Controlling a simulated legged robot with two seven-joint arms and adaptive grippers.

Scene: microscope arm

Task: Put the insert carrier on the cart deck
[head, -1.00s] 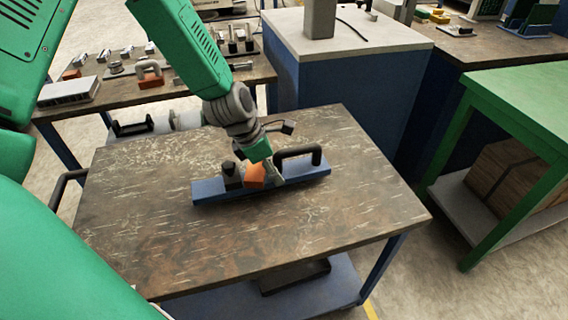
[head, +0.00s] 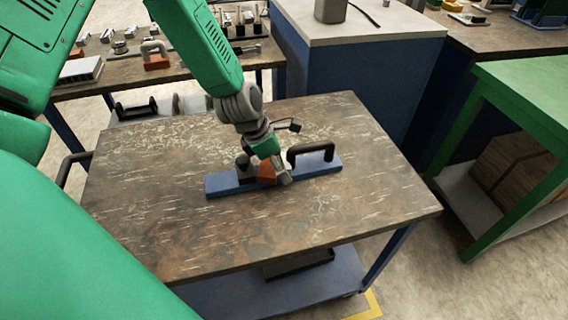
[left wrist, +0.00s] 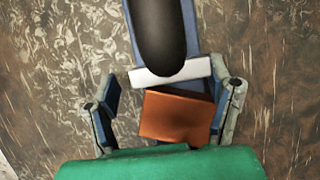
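The insert carrier is a long blue bar (head: 222,186) with a black arched handle (head: 313,152), an orange block (head: 266,172) and a dark knob. It lies flat on the worn brown cart deck (head: 200,235), near its middle. My left gripper (head: 271,170) is low over the carrier at the orange block. In the left wrist view, its fingers (left wrist: 166,108) are spread on either side of the orange block (left wrist: 178,116), with a clear gap at the left. The black handle (left wrist: 158,35) and a white strip show just beyond. My right gripper is in neither view.
A bench with several parts (head: 180,72) stands behind the cart. A blue cabinet with a grey top (head: 345,85) is behind right, and a green table (head: 520,85) is at the right. The front of the deck is clear.

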